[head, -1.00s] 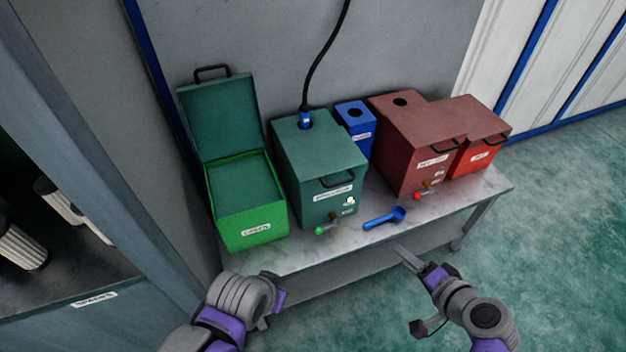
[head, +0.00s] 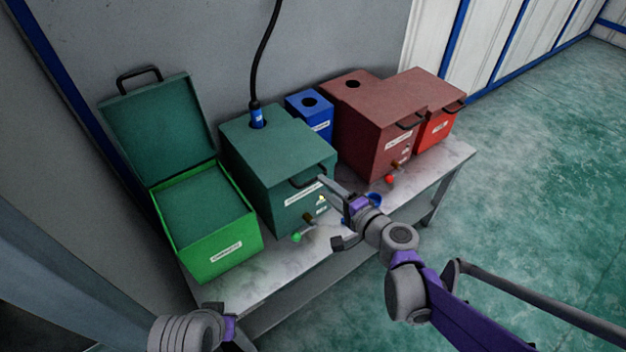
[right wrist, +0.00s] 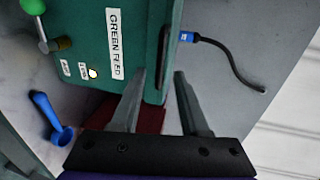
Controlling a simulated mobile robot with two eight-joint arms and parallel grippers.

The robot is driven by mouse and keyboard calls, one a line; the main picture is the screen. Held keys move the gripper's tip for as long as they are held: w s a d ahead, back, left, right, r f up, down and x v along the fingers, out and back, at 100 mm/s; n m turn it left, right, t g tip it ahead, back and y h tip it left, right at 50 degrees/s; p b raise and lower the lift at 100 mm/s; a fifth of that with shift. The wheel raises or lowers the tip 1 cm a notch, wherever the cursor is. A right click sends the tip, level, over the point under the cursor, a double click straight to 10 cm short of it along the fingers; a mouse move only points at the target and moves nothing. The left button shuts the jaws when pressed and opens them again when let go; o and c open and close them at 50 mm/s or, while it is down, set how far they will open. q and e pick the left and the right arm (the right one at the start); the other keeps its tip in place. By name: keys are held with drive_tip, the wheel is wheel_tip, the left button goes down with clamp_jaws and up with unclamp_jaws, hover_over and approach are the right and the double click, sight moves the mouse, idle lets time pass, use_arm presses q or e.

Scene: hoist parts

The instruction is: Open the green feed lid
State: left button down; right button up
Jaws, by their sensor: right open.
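The green feed box (head: 270,160) is dark green and stands on the bench with its flat lid (head: 265,140) closed. Its label (right wrist: 114,43) reads GREEN FEED in the right wrist view. A black bar handle (head: 308,181) is at the lid's front edge; it also shows in the right wrist view (right wrist: 163,48). My right gripper (head: 322,182) is open and empty, its fingertips close to the handle. In the right wrist view the handle lies just beyond the two fingertips (right wrist: 162,76); I cannot tell whether they touch it. Only part of my left arm shows, at the bottom left.
A black hose (head: 262,60) with a blue end stands in the lid's top. An open bright green box (head: 222,250) is at left. A blue box (head: 312,118), a dark red box (head: 370,120) and a red box (head: 437,128) are at right. A blue scoop (right wrist: 52,118) lies in front.

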sight(315, 178)
drive_tip(key=x, duration=0.5)
drive_tip(key=shift+w+a+f+b, duration=0.1)
drive_tip(key=shift+w+b, duration=0.1)
drive_tip(key=shift+b, duration=0.1)
clamp_jaws()
idle(1.1)
